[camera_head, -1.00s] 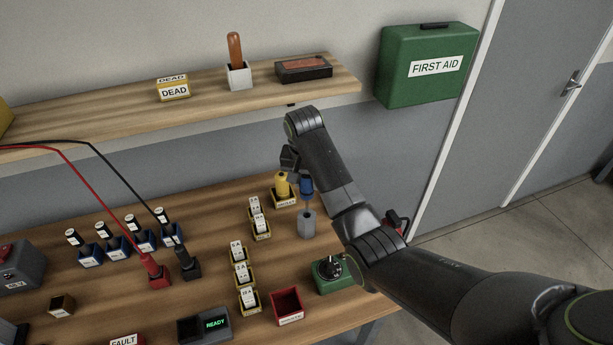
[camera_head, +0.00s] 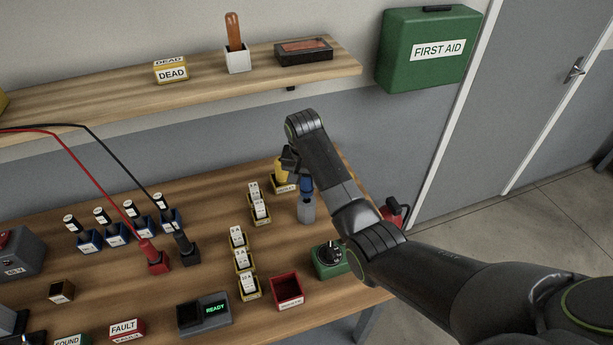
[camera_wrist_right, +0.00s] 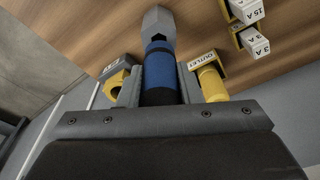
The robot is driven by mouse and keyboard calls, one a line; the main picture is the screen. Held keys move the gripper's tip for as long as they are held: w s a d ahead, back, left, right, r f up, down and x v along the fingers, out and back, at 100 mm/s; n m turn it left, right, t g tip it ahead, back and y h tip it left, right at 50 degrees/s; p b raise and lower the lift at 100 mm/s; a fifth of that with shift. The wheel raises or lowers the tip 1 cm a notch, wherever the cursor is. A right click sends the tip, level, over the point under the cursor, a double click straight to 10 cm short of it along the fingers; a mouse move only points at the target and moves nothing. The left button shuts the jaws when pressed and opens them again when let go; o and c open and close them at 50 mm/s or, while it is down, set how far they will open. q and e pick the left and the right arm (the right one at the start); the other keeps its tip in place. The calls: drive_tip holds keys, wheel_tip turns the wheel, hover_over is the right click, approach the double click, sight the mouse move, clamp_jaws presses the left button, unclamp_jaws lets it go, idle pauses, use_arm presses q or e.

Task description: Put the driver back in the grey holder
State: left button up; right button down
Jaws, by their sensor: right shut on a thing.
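The driver (camera_head: 306,185) has a blue handle and stands about upright at the back right of the bench. My right gripper (camera_head: 303,174) is shut on it. In the right wrist view the blue handle (camera_wrist_right: 159,70) sits between the two grey fingers. The grey holder (camera_head: 307,211) stands on the bench directly under the handle, and it shows in the wrist view (camera_wrist_right: 157,22) at the handle's far end. The handle's lower end is at the holder's mouth; the driver's shaft is hidden. My left gripper is not in view.
A yellow piece in a labelled holder (camera_head: 284,188) stands close to the left of the driver. A green base with a black knob (camera_head: 330,261) and a red open box (camera_head: 286,291) are nearer the front. The shelf (camera_head: 210,85) hangs above and behind.

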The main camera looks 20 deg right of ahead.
drive_tip(key=shift+f, duration=0.2)
idle(0.4)
drive_tip(key=shift+f, duration=1.25)
drive_tip(key=c, duration=0.9)
unclamp_jaws()
drive_tip(key=shift+c, duration=0.2)
